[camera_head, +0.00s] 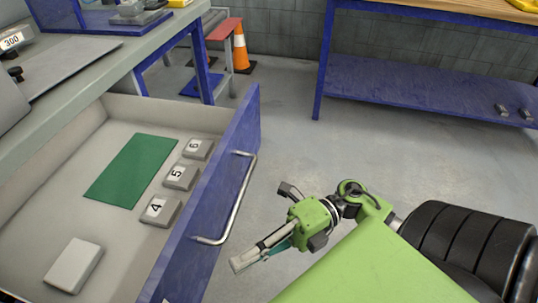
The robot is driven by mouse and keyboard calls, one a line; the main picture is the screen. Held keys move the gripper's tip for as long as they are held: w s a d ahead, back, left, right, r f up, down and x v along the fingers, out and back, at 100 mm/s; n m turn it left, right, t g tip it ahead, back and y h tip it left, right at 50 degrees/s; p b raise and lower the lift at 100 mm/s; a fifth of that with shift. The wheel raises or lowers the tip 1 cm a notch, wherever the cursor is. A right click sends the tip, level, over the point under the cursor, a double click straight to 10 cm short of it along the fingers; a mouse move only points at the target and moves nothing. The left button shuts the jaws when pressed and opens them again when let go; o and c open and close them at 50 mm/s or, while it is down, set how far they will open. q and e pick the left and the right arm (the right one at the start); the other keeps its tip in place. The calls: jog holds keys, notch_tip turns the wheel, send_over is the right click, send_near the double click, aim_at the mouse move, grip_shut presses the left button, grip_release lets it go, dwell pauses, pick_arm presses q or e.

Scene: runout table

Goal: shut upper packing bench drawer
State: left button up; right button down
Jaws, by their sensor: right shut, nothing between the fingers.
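The upper packing bench drawer (108,225) is pulled far out from under the grey bench top at the left. Its blue front panel (180,262) carries a silver bar handle (237,205). My right gripper (236,264) is shut and empty, in front of the blue panel and below the lower end of the handle in the picture. I cannot tell whether it touches the panel. My left gripper is not in view.
The drawer holds a green mat (132,170), numbered blocks (181,177) and a pale block (73,265). An orange cone (241,48) stands at the back by a red-topped stand. A blue-framed bench (420,90) is at the back right. Grey floor between is clear.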

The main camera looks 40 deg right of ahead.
aim_at(203, 261)
jog(key=w+a, duration=0.2)
jog(key=w, duration=0.1)
jog(key=shift+a, duration=0.3)
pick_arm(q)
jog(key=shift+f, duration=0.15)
pick_arm(e)
jog(key=shift+w+a, duration=0.1)
jog(key=shift+w, duration=0.05)
